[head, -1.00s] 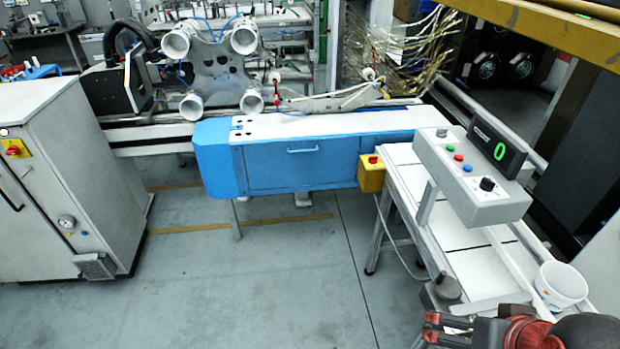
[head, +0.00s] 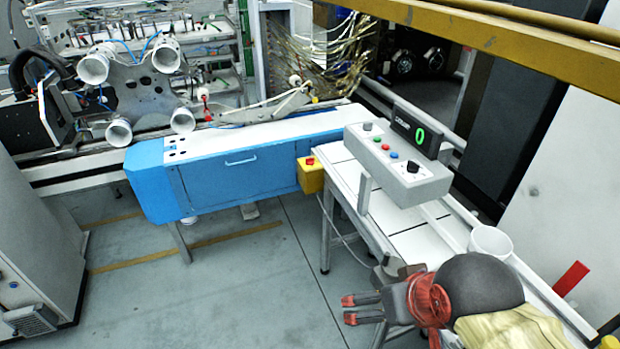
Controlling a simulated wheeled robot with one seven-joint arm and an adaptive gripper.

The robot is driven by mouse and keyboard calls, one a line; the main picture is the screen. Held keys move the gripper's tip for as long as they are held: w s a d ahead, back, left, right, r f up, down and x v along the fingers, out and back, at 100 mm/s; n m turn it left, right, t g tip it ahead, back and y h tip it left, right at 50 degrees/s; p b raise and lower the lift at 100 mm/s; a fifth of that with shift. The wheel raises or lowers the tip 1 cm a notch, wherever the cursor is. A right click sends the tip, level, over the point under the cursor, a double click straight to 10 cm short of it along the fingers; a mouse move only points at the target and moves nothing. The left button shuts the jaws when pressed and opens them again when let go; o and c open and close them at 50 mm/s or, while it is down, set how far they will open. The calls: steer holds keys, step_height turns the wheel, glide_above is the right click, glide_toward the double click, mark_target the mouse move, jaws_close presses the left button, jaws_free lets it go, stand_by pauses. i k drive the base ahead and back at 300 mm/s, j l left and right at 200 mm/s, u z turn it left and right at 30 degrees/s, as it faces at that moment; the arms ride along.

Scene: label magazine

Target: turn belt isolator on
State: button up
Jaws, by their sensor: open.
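No switch in view carries a label I can read as belt isolator. A grey control box (head: 398,165) stands over the white conveyor table, with a black rotary knob (head: 413,167) and several coloured buttons on its face. A dark display (head: 416,130) on it reads a green 0. My gripper (head: 348,309) is open and empty, low in front of the table, well apart from the control box and the yellow box.
The blue conveyor housing (head: 240,167) runs left of the table. A white cup (head: 490,242) stands at the table's right end. A grey cabinet (head: 30,250) is at the left edge. The floor (head: 230,290) between them is clear.

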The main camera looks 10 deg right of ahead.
mark_target(310, 161)
steer(key=i+j, duration=0.45)
steer(key=j, duration=0.15)
steer(key=i+j+u, duration=0.15)
steer(key=i+j, duration=0.35)
steer(key=j, duration=0.15)
steer(key=i+l, duration=0.15)
steer(key=i, duration=0.2)
steer(key=i+l+u, duration=0.1)
steer(key=i, duration=0.3)
steer(key=i+l, duration=0.15)
steer(key=i, duration=0.2)
steer(key=i+l, duration=0.1)
steer(key=l, duration=0.2)
steer(key=i+l, duration=0.15)
steer(key=l, duration=0.2)
steer(key=i+l+u, duration=0.1)
steer(key=l, duration=0.2)
